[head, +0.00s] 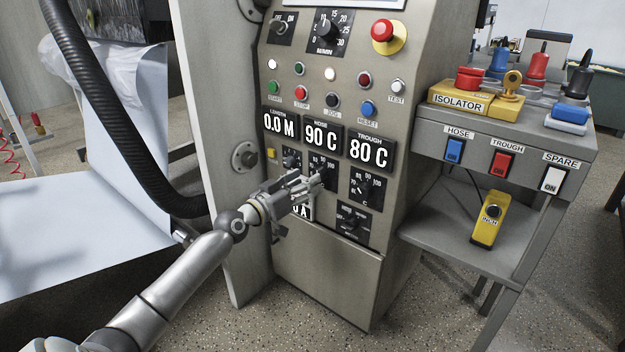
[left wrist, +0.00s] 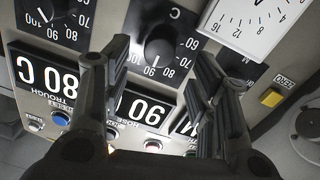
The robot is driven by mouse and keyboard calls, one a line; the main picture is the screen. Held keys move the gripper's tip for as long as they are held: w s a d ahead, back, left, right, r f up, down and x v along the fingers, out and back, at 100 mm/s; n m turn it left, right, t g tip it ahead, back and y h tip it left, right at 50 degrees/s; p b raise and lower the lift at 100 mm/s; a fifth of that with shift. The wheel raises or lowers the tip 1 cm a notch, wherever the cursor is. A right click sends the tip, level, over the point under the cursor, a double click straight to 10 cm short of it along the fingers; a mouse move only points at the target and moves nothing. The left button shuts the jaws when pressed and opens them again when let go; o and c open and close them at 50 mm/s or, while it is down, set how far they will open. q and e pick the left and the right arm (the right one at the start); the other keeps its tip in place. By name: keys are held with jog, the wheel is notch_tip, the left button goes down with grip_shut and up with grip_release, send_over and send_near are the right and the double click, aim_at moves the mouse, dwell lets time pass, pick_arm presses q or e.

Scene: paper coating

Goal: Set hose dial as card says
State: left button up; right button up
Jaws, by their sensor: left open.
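The hose dial (left wrist: 160,48) is a round black knob on a black scale plate, centred in the left wrist view, which shows the panel upside down. Its white mark appears to point near 90. In the head view my gripper hides much of it. The hose display (head: 322,136) above it reads 90 C. My left gripper (head: 316,181) is open and empty in front of the dial; in the left wrist view its fingers (left wrist: 160,60) stand either side of the knob. I cannot tell whether they touch it. I see no readable card. My right gripper is not in view.
The trough dial (head: 364,190) and a dial at left (head: 291,158) sit close beside. A white meter (left wrist: 252,22) is near the fingers. The red emergency button (head: 383,31) is higher up. A grey side table (head: 570,143) with labelled switches stands at right; a black hose (head: 105,115) hangs left.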

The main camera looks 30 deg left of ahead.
pick_arm(q)
jog(key=shift+w+d, duration=0.15)
jog(key=shift+w, duration=0.75)
jog(key=shift+w+d, duration=0.1)
jog(key=shift+w, duration=0.75)
jog(key=shift+c, duration=0.3)
jog(key=c, duration=1)
